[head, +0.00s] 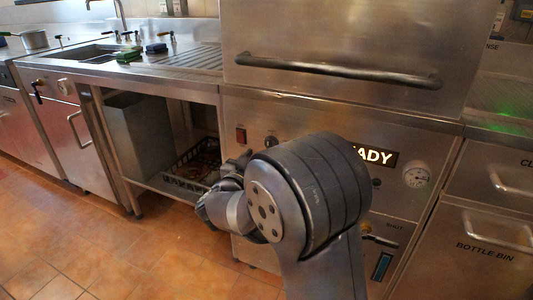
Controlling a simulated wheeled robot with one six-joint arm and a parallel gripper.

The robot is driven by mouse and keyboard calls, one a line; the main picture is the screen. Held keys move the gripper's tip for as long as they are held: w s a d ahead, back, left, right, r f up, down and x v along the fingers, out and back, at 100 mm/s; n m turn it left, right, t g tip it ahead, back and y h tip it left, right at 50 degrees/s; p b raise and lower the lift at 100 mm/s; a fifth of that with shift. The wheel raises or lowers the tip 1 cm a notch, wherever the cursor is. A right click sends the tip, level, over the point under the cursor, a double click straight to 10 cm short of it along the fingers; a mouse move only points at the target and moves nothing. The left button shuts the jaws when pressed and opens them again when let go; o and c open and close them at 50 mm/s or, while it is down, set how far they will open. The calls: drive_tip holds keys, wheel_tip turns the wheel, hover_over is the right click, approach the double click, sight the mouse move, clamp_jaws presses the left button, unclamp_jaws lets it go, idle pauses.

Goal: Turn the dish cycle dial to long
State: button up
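A steel dishwasher (300,112) stands in the middle of the head view, with its control panel below a closed hood. A small dark round knob (271,142) shows on the panel just above my arm; it may be the cycle dial. Its pointer and any cycle marks are too small or hidden to read. My gripper (238,165) is low in front of the panel, below and left of that knob. My wrist and arm cover much of the panel and most of the gripper, so I cannot see its opening or any contact.
A red switch (241,135) sits left of the knob. A lit display (376,156) ending in "ADY" and a round gauge (416,177) are on the right. The hood's long handle (335,70) juts out above. A black rack (190,165) lies under the left counter. The left floor is clear.

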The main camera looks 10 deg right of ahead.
sight(270, 145)
drive_tip(key=b+x, duration=0.1)
drive_tip(key=x, duration=0.4)
drive_tip(key=shift+w+d, duration=0.1)
drive_tip(key=shift+w, duration=0.05)
drive_tip(key=shift+c, duration=0.6)
drive_tip(key=c, duration=0.9)
drive_tip(key=shift+o, duration=0.2)
